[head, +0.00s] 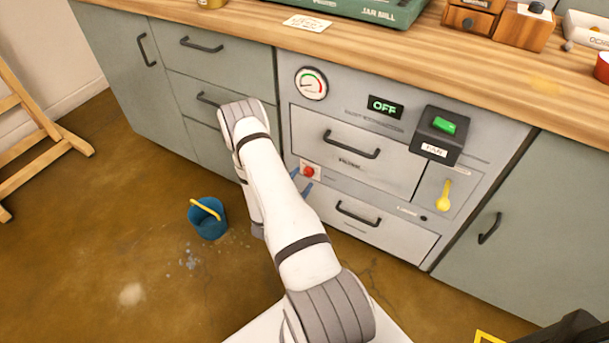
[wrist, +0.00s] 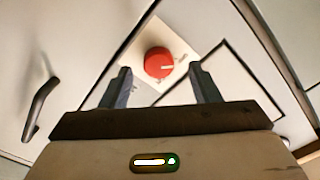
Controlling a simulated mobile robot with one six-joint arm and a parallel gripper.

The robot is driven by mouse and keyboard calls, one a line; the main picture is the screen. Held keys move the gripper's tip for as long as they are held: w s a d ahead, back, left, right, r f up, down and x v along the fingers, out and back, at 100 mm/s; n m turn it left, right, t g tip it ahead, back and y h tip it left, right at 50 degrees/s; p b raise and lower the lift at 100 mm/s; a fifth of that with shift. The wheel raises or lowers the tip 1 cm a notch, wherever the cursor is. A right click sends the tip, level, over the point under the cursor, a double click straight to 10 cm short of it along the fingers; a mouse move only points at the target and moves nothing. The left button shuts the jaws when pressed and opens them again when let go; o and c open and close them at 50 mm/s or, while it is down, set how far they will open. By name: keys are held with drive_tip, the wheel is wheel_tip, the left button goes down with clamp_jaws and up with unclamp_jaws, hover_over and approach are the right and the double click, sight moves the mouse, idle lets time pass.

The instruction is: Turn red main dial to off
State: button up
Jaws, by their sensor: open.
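The red main dial (head: 309,171) sits on a small pale plate on the grey cabinet front, between the upper and lower drawers. In the wrist view the dial (wrist: 158,62) is round and red with a white mark pointing to the right. My gripper (wrist: 160,82) is open and empty, with one finger on each side of the dial's lower edge in that view. The fingers (head: 301,181) show small and blue-grey beside the dial in the head view, partly hidden by my arm. I cannot tell whether they touch it.
A display (head: 385,107) on the panel reads OFF. A black fan switch box (head: 440,134) with a green rocker and a yellow lever (head: 444,196) are to the right. A drawer handle (head: 352,146) juts out above the dial. A blue bucket (head: 208,220) stands on the floor.

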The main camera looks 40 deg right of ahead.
drive_tip(key=v, duration=0.5)
drive_tip(key=shift+a+p, duration=0.1)
drive_tip(key=shift+p, duration=0.25)
drive_tip(key=s+a+r+m+g+y+p, duration=0.1)
drive_tip(key=s+r+m+g+p, duration=0.25)
drive_tip(key=r+m, duration=0.7)
drive_tip(key=s+r+m+g+y+p, duration=0.15)
drive_tip(key=r+m+g+p, duration=0.45)
drive_tip(key=r, duration=0.7)
drive_tip(key=s+a+r+m+g+y+p, duration=0.1)
drive_tip(key=s+r+m+g+p, duration=0.15)
drive_tip(key=r+m, duration=0.8)
drive_tip(key=s+a+r+m+t+y+p, duration=0.2)
drive_tip(key=a+r+m, duration=0.4)
drive_tip(key=r, duration=0.3)
drive_tip(key=s+a+r+m+t+y+p, duration=0.3)
drive_tip(key=s+a+r+m+y+p, duration=0.1)
drive_tip(key=a+r+m+y+p, duration=0.2)
drive_tip(key=s+a+r+m+t+y+p, duration=0.2)
drive_tip(key=a+r+m+y, duration=0.3)
drive_tip(key=a+r+m, duration=0.3)
wheel_tip(320, 180, up, 4)
drive_tip(key=shift+s+r+m+p, duration=0.2)
drive_tip(key=shift+s+m+p, duration=0.65)
drive_tip(key=shift+m, duration=0.25)
drive_tip(key=shift+a+r+t, duration=0.1)
drive_tip(key=shift+a+t, duration=0.2)
drive_tip(key=shift+a, duration=0.05)
drive_tip(key=shift+c, duration=0.3)
